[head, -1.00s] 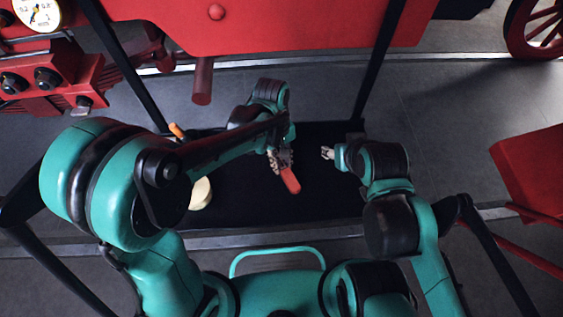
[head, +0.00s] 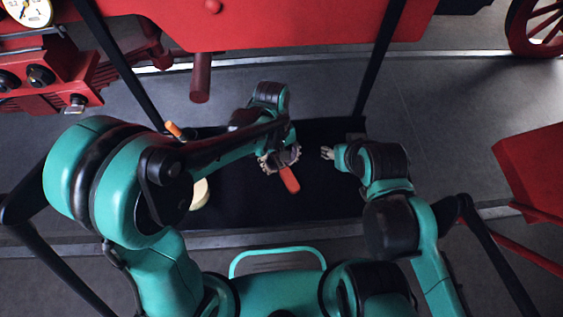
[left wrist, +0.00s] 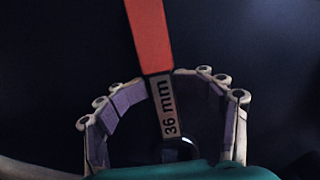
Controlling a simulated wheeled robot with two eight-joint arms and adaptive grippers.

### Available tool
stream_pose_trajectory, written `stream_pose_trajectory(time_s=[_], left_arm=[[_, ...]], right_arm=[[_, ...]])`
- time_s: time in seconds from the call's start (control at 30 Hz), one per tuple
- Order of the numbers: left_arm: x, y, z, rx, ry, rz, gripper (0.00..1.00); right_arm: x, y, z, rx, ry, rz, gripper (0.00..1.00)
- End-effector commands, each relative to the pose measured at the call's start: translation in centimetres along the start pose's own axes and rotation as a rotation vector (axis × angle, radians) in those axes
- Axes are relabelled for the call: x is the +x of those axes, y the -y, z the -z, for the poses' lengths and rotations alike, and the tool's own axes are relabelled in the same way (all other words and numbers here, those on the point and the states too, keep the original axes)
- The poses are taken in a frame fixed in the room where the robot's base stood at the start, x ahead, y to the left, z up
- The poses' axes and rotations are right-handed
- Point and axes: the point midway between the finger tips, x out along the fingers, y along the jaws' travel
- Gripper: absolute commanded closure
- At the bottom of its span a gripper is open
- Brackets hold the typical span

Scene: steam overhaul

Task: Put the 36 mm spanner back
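The 36 mm spanner (head: 289,179) has a red-orange handle and shows over the dark surface in the head view. In the left wrist view its handle (left wrist: 149,35) runs up from a pale shank labelled "36 mm". My left gripper (head: 279,166) surrounds the shank; in the left wrist view its jointed fingers (left wrist: 160,78) curl in, with their tips at both sides of the shank. The far end is partly hidden by my palm. I cannot tell whether the spanner touches the surface. My right gripper (head: 327,153) is apart from the spanner, small in view, with nothing visible in it.
The dark work surface (head: 335,205) lies under both grippers. An orange-handled item (head: 174,130) and a cream round object (head: 199,195) are at its left, partly behind my left arm. Red machinery (head: 290,25) stands beyond, and a red box (head: 535,175) is at right.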

Motion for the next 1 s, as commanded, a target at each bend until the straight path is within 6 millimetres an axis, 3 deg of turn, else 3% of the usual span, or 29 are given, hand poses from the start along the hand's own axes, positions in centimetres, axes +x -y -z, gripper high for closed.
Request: stream_pose_trajectory(time_s=[0.43, 0.8, 1.0], left_arm=[[-1.4, 0.1, 0.0, -0.002, -0.002, -0.002, 0.42], [-9.0, 0.1, -0.1, -0.003, -0.001, -0.002, 0.42], [-11.7, 0.1, -0.2, -0.001, -0.001, -0.002, 0.42]], right_arm=[[-0.3, 0.0, 0.2, 0.0, 0.0, 0.0, 0.52], [-0.4, 0.0, 0.2, 0.0, 0.0, 0.0, 0.52], [-0.4, 0.0, 0.3, 0.0, 0.0, 0.0, 0.52]])
